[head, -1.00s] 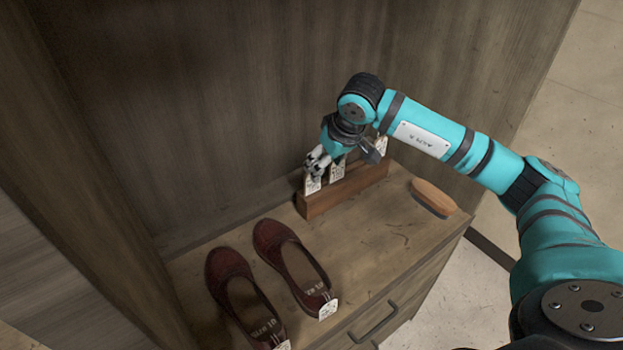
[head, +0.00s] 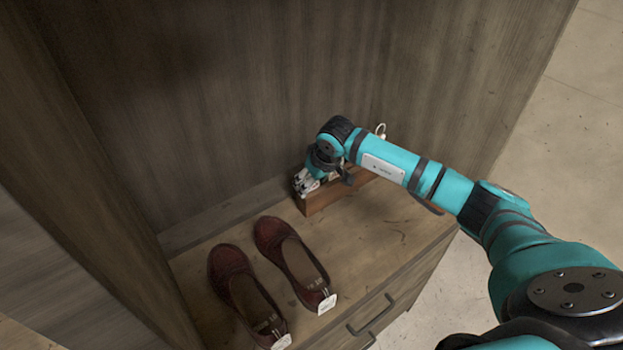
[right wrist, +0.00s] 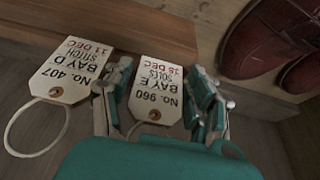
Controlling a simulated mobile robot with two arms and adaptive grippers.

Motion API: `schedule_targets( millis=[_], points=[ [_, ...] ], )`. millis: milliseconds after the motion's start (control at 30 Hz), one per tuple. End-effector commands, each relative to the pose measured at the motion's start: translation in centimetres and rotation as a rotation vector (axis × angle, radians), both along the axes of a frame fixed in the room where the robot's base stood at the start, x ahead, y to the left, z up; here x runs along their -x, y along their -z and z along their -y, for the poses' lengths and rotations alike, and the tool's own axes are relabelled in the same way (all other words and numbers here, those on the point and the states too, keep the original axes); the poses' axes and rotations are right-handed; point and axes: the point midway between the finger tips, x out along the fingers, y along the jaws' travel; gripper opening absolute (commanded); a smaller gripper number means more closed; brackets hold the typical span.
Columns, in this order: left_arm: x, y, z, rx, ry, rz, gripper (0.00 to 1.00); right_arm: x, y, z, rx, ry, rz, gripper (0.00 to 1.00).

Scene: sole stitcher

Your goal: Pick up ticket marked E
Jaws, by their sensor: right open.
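The ticket marked E (right wrist: 158,92) is a white tag reading "No. 960 BAY E SOLES 18 DEC" in the right wrist view. It stands at the wooden ticket block (right wrist: 135,30), its eyelet end toward my wrist. My right gripper (right wrist: 160,72) is open, with one finger on each side of this ticket. In the head view my right gripper (head: 306,182) is at the left end of the block (head: 322,200) and hides most of the tickets. My left gripper is not in view.
Ticket D (right wrist: 72,70), with a string loop, stands close beside my gripper's left finger. Two dark red shoes (head: 290,262) with tags lie left of the block on the cabinet top. Another tag's loop (head: 381,129) shows behind my arm. Wood panels rise behind and left.

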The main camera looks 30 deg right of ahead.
Motion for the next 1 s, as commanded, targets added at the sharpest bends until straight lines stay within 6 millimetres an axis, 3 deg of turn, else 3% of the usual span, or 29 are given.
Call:
schedule_targets(
  millis=[100,333,667,1000],
  points=[
    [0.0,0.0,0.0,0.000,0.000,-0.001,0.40,0.0,0.0,0.0,0.000,0.000,0.001,0.58],
    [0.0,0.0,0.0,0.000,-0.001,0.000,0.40,0.0,-0.1,0.0,-0.001,0.001,0.001,0.28],
    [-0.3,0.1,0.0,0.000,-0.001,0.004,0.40,-0.1,-0.3,0.1,0.001,0.000,0.002,0.28],
    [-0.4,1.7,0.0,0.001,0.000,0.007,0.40,0.5,-3.5,-0.2,0.003,-0.002,0.002,0.28]
  ],
)
